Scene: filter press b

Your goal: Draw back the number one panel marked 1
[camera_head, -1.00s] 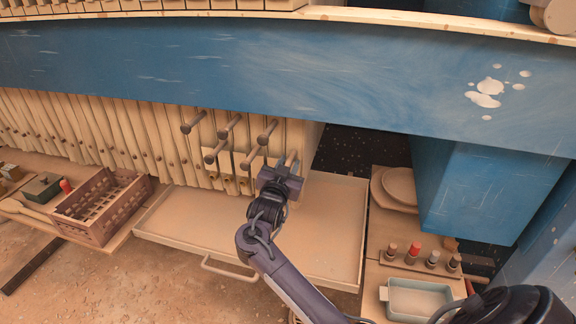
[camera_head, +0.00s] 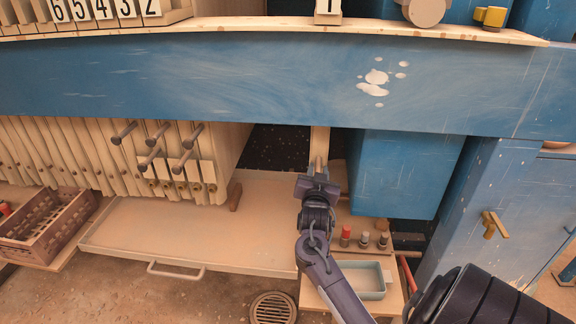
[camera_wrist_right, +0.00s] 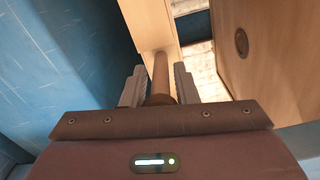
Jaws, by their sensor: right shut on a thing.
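The panel marked 1 shows as a pale upright plate (camera_head: 319,142) below the blue beam, with its number 1 block (camera_head: 328,10) above the beam. It stands apart from the other panels, beside the blue block on the right. My right gripper (camera_head: 318,174) is shut on the panel's rod handle. In the right wrist view, the rod (camera_wrist_right: 160,75) lies between the two fingers (camera_wrist_right: 159,90), with the pale panel (camera_wrist_right: 148,25) behind it. The panel's lower part is hidden by the gripper. My left gripper is not in view.
The other panels (camera_head: 205,182), with several rod handles, stand packed to the left; a dark gap (camera_head: 275,150) separates them from panel 1. A drip tray (camera_head: 130,232) lies below. The blue block (camera_head: 400,175) is close on the right. Small bottles (camera_head: 346,232) and a basin (camera_head: 366,275) stand below.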

